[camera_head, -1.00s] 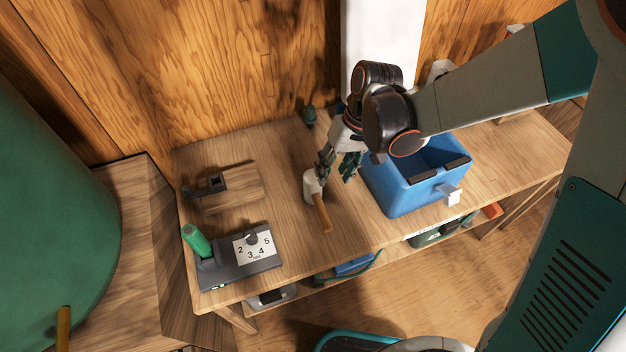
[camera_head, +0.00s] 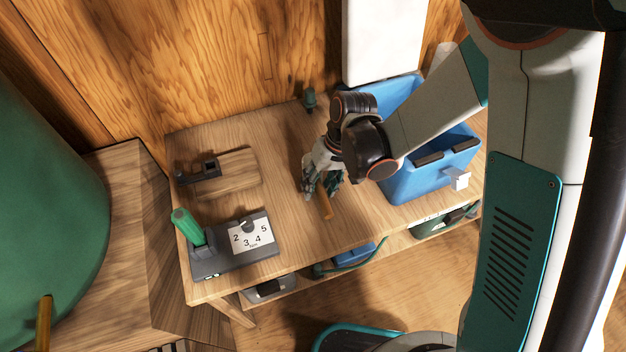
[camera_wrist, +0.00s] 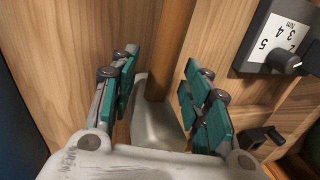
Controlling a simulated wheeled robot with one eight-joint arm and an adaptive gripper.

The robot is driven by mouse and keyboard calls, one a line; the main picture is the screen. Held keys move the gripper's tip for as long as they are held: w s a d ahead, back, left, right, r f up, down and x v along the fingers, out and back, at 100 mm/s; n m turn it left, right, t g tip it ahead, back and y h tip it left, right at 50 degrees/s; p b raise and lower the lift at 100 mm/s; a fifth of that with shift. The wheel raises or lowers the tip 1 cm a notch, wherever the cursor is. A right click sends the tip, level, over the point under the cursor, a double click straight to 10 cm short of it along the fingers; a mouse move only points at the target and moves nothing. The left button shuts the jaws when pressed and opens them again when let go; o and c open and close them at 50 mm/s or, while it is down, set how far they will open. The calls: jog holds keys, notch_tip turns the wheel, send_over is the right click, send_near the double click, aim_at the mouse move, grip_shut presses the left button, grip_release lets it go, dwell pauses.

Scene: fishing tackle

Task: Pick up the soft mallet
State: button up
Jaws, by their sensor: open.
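The soft mallet lies on the wooden workbench, with a pale head (camera_wrist: 158,118) and a brown wooden handle (camera_head: 325,205). In the head view my gripper (camera_head: 322,186) is over the mallet's head end and hides most of the head. In the wrist view the mallet's head and the lower part of its handle (camera_wrist: 172,50) show between the two teal-padded fingers of my gripper (camera_wrist: 160,88). The fingers are apart, one on each side, with gaps to the handle. I cannot tell how far above the bench the fingertips are.
A blue bin (camera_head: 407,189) stands right of my gripper. A grey device with a number dial (camera_head: 250,238) and green handle (camera_head: 187,226) is at the front left. A wooden block with a dark clamp (camera_head: 233,172) sits behind it. A small green item (camera_head: 309,98) stands near the wall.

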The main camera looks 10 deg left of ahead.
jog(key=shift+a+f, duration=0.1)
jog(key=shift+f, duration=0.5)
jog(key=shift+r, duration=0.1)
grip_shut()
jog(key=shift+r, duration=0.1)
